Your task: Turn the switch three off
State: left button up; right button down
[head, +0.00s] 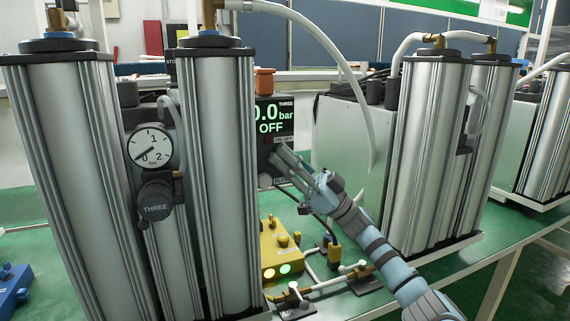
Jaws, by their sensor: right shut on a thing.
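The control box labelled THREE (266,112) stands behind the front sieve column. Its green display reads 0.0 bar and OFF. A small ON/OFF label (284,139) sits below the display, with a dim red spot beside it. My right gripper (280,160) reaches up from the lower right, its fingertips against the box front just under that label. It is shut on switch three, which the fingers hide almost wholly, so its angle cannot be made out. My left gripper is not in view.
Tall metal columns (220,180) stand close on the left, with a gauge (150,147) near zero and a black knob (155,202) marked THREE. More columns (430,150) stand at right.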

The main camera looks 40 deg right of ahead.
jog(key=shift+d+r+n+g+y, duration=0.15)
jog(key=shift+n+g+y, duration=0.15)
jog(key=shift+g+y, duration=0.35)
jog(key=c, duration=1.6)
grip_release()
jog(key=shift+c, duration=0.2)
jog(key=shift+o, duration=0.2)
jog(key=shift+w+d, duration=0.1)
jog(key=shift+d, duration=0.05)
jog(key=shift+f, duration=0.4)
jog(key=v, duration=1.1)
jog(key=shift+s+d, duration=0.2)
jog(key=shift+s, duration=0.15)
